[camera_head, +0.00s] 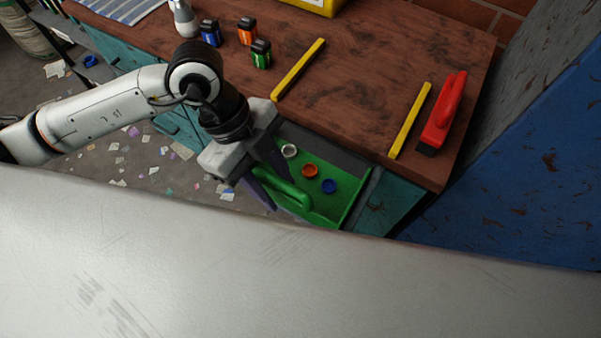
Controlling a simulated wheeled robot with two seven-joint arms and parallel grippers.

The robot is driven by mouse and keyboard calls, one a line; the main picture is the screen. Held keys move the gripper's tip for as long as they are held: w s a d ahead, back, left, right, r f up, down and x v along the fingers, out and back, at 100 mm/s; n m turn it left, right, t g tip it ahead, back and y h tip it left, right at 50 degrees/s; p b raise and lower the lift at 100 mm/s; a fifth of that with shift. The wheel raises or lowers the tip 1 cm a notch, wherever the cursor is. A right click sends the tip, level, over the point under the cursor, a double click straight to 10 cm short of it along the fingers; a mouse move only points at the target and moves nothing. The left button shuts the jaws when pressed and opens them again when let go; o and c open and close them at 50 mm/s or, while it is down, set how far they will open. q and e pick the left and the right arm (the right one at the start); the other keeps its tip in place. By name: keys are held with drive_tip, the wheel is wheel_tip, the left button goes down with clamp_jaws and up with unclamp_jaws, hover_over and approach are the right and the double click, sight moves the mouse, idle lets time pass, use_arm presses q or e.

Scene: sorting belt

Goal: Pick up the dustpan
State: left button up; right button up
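The green dustpan (339,188) appears as a shallow green tray beside the table's front edge, with a thick green handle (290,195) on its near left side. A white, an orange and a blue round cap show on its green floor. My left gripper (272,193) points down over the handle end. Its two dark fingers are apart, one on each side of the handle, and part of the handle is hidden by them. I cannot tell whether they touch it. My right gripper is not in view.
The brown table (360,95) holds two yellow strips (299,69) (410,120), a red brush-like tool (443,113) and blue, orange and green small jars (260,54). A blue panel (530,165) stands at the right. Paper scraps litter the floor. A large pale surface fills the foreground.

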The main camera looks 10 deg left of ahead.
use_arm(q)
drive_tip(key=shift+x, duration=0.85)
drive_tip(key=shift+c, duration=0.4)
clamp_jaws()
drive_tip(key=shift+r, duration=0.15)
